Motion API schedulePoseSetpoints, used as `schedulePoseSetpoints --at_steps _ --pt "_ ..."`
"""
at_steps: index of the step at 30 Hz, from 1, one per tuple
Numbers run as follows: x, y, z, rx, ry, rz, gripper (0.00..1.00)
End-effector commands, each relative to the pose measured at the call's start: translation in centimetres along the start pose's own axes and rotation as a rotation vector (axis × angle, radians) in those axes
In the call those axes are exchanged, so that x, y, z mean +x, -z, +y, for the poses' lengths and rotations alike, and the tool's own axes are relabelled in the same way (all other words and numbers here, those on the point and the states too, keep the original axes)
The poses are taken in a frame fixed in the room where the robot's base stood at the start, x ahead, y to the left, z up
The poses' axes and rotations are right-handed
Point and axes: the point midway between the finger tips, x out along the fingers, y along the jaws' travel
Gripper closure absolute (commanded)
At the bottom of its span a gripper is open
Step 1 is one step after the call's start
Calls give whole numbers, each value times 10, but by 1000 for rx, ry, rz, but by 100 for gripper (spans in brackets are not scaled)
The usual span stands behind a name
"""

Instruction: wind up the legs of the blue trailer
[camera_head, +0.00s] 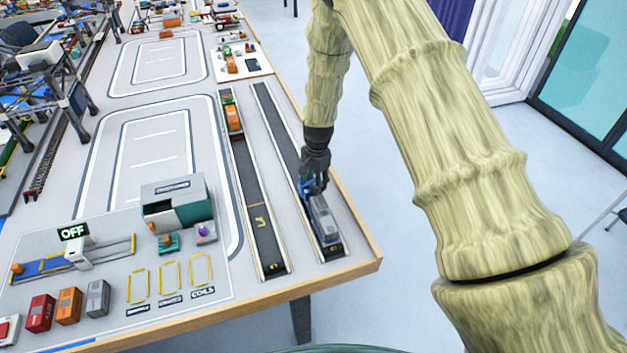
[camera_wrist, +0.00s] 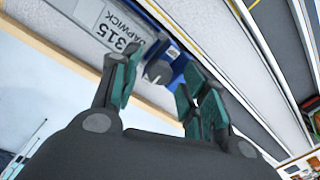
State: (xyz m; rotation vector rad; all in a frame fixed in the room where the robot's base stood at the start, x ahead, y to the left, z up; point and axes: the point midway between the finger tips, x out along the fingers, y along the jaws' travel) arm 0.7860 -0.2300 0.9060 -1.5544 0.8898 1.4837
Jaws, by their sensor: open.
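The blue trailer (camera_head: 307,188) stands in the right-hand dark lane near the table's right edge, with a grey container (camera_head: 322,217) on it. In the wrist view the trailer's blue end (camera_wrist: 182,64) shows beside the lettered grey container (camera_wrist: 103,20). A round grey knob (camera_wrist: 158,72) sits on the blue end. My gripper (camera_head: 312,182) is at the trailer's far end. In the wrist view my gripper (camera_wrist: 165,88) is open, with the knob between its teal-padded fingers; I cannot tell whether they touch it. The legs are not clearly visible.
An orange-loaded truck (camera_head: 233,117) stands in the left-hand lane (camera_head: 260,215). The table edge (camera_head: 366,250) runs close to the trailer's right; open floor lies beyond.

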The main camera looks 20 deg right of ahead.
Motion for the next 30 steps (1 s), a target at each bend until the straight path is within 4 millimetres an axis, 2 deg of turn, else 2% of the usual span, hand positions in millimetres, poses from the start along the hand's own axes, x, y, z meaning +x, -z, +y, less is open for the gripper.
schedulePoseSetpoints --at_steps 11,18,19,30 --pt "3 0 0 0 0 0 56" --pt "3 0 0 0 0 0 97" --pt "3 0 0 0 0 0 100" --pt "4 0 0 -45 -1 -1 100"
